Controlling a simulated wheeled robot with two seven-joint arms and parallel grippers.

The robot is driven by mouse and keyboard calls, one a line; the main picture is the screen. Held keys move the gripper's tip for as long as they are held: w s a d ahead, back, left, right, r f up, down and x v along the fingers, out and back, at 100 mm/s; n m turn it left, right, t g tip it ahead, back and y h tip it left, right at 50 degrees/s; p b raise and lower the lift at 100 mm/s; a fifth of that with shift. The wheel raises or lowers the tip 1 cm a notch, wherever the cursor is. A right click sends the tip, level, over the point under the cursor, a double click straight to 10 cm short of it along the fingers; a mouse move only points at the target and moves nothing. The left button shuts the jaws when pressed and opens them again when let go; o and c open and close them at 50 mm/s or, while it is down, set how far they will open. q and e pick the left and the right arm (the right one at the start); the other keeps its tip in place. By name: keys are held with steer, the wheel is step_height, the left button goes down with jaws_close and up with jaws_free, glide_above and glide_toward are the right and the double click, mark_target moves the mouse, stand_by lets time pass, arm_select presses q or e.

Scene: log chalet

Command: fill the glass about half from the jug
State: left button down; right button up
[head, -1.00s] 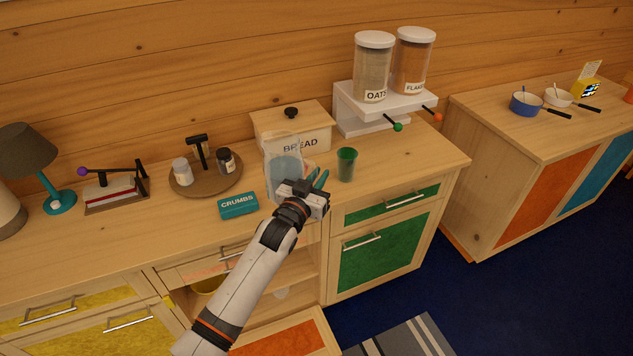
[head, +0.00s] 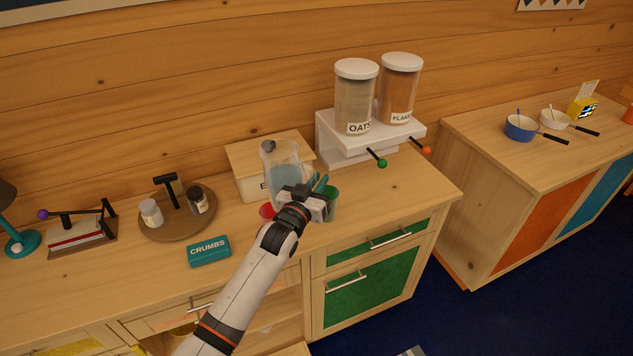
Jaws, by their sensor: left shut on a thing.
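The clear jug (head: 283,158) holds bluish water and is about upright. My left gripper (head: 304,194) is shut on it at its lower right side and holds it up off the counter. The green glass (head: 332,206) stands on the counter just right of the gripper, partly hidden behind it. I cannot see the level inside the glass. My right gripper is not in view.
A small red item (head: 267,211) lies on the counter left of the gripper. The bread box (head: 245,178) stands behind the jug, and the cereal dispenser (head: 345,146) behind right. The teal crumbs box (head: 209,250) lies front left. Counter right of the glass is clear.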

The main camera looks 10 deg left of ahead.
arm_select(q)
steer(key=n+b, duration=0.1)
steer(key=n, duration=0.1)
steer(key=f+n+b, duration=0.1)
steer(key=n, duration=0.2)
steer(key=d+n+b, duration=0.1)
steer(key=n, duration=0.1)
steer(key=shift+w+f+n, duration=0.2)
steer(key=shift+f+n, duration=0.05)
steer(key=shift+n, duration=0.15)
steer(key=shift+r, duration=0.2)
steer(key=shift+s+a+r+n+p, duration=0.1)
steer(key=shift+a+r+n+p, duration=0.05)
steer(key=shift+r+n+p, duration=0.15)
steer(key=shift+r+t+y, duration=0.1)
steer(key=shift+t+y, duration=0.2)
stand_by(0.5)
